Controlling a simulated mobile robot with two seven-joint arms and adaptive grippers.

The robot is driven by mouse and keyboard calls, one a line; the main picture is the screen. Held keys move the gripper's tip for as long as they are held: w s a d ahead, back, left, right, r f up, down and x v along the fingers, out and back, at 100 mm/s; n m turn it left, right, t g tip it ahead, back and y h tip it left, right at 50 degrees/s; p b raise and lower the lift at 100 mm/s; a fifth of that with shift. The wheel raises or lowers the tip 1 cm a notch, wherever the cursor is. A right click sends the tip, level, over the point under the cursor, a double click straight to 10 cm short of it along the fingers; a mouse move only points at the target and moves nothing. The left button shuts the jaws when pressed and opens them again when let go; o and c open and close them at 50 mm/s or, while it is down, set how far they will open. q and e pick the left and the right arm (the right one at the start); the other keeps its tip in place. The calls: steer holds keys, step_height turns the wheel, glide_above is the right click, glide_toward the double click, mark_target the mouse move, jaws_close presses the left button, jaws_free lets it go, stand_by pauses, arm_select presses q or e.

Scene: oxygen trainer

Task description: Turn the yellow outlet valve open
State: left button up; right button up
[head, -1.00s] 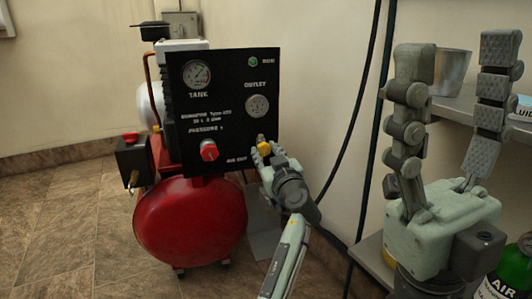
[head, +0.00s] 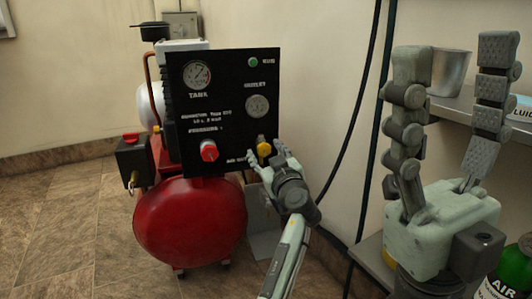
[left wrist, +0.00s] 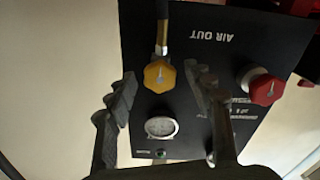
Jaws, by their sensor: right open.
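The yellow outlet valve (head: 264,147) is a knob at the lower right of the black panel (head: 231,130). My left gripper (head: 265,156) is just in front of it with its fingers spread. In the left wrist view the yellow knob (left wrist: 159,75) lies between the two open fingers (left wrist: 165,80), with visible gaps on both sides. My right gripper (head: 456,58) is open and empty, pointing up at the right of the head view.
A red knob (head: 209,151) sits left of the valve, with a tank gauge (head: 197,75) and outlet gauge (head: 257,106) above. The red tank (head: 190,222) stands below. A black cable (head: 350,125) hangs at right. A shelf holds a metal cup (head: 450,72); a green bottle (head: 492,272) stands lower right.

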mark_target(262, 111)
arm_select(q)
step_height(262, 111, up, 10)
stand_by(0.6)
